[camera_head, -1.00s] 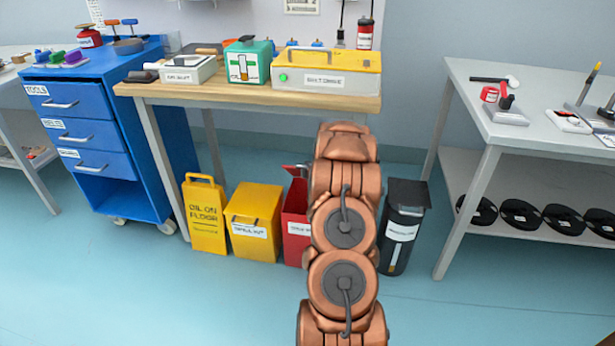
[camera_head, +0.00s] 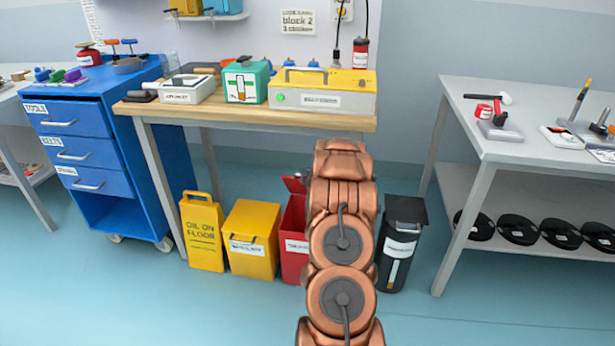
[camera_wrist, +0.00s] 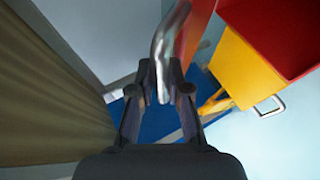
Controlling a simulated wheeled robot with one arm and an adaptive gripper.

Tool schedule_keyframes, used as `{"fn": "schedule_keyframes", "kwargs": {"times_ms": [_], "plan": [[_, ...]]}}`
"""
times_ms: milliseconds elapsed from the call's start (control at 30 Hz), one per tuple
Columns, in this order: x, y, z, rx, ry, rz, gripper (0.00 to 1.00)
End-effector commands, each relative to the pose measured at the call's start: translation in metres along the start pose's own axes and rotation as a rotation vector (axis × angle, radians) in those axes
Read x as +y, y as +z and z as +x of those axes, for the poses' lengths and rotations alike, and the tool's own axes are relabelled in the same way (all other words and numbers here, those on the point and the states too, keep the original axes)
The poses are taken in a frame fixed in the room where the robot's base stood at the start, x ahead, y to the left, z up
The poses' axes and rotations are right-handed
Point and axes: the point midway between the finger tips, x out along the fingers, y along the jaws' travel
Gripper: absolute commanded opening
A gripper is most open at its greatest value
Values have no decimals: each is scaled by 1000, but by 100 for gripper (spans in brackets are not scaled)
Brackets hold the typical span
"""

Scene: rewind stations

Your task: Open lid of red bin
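The red bin (camera_head: 293,245) stands on the floor under the bench, partly hidden behind my arm. Its red lid (camera_head: 292,184) is raised and tilted above the bin's rim in the head view. In the wrist view, the lid (camera_wrist: 197,22) is at the top, apart from the red bin body (camera_wrist: 275,30) at upper right. My gripper (camera_wrist: 161,72) has its fingertips closed in around the silver lid handle (camera_wrist: 164,45). The gripper itself is hidden behind my arm in the head view.
A yellow bin (camera_head: 252,258) and a yellow floor sign (camera_head: 203,242) stand left of the red bin. A black bin (camera_head: 402,240) stands to its right. The workbench top (camera_head: 225,112) overhangs the bins. Open floor lies in front.

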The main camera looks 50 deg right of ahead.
Motion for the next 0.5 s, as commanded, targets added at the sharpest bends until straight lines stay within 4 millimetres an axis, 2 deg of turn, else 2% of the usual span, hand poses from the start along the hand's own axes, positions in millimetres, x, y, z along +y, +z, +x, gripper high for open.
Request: {"fn": "schedule_keyframes", "kwargs": {"times_ms": [33,200,500], "plan": [[0,0,0,0,0,0,24],[0,-1,0,1,0,-1,39],[0,-1,-1,2,0,-1,39]]}}
